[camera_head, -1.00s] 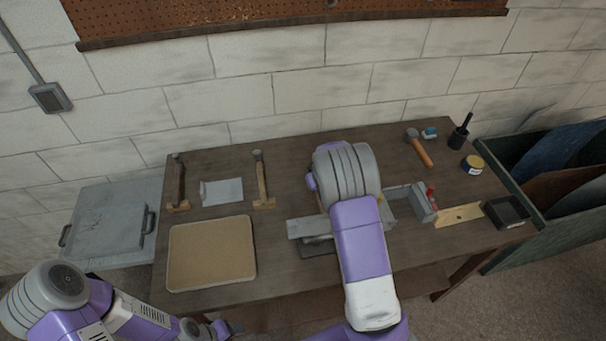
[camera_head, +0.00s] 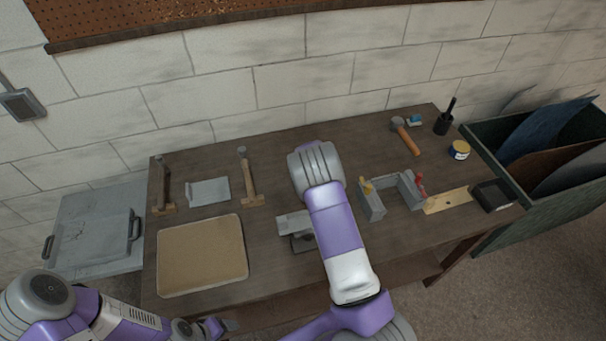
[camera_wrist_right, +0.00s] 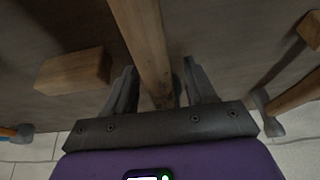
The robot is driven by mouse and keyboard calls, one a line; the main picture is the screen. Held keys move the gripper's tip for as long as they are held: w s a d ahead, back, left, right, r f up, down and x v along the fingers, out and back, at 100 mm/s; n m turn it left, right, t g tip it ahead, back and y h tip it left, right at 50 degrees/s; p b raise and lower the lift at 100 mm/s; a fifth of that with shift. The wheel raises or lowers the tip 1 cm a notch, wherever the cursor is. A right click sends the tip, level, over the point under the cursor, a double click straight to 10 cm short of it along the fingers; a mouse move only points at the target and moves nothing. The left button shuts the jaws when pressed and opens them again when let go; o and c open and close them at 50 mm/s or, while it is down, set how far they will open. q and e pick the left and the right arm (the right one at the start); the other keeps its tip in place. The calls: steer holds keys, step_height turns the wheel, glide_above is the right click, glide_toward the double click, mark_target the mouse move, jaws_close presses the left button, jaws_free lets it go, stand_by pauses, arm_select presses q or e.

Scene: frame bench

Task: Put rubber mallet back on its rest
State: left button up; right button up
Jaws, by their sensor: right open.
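At the back right of the bench, a mallet-shaped tool (camera_head: 408,140) with an orange handle and grey head lies flat. On the left, two more long tools, one dark (camera_head: 166,185) and one lighter (camera_head: 248,178), each have a wooden block at the near end. I cannot tell which is the rubber mallet. In the right wrist view, my open right gripper (camera_wrist_right: 160,68) has a wooden bar (camera_wrist_right: 143,35) between its fingers. A wooden block (camera_wrist_right: 75,70) lies beside it. My forearm hides this gripper in the head view. My left gripper (camera_head: 228,325) is low, near the front edge.
A tan board (camera_head: 202,255) lies front left, with a grey sheet (camera_head: 208,191) behind it. A tin (camera_head: 460,149) and black pot (camera_head: 443,125) stand at the back right.

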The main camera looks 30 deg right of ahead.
jaws_close()
steer(key=shift+w+r, duration=0.1)
stand_by(0.4)
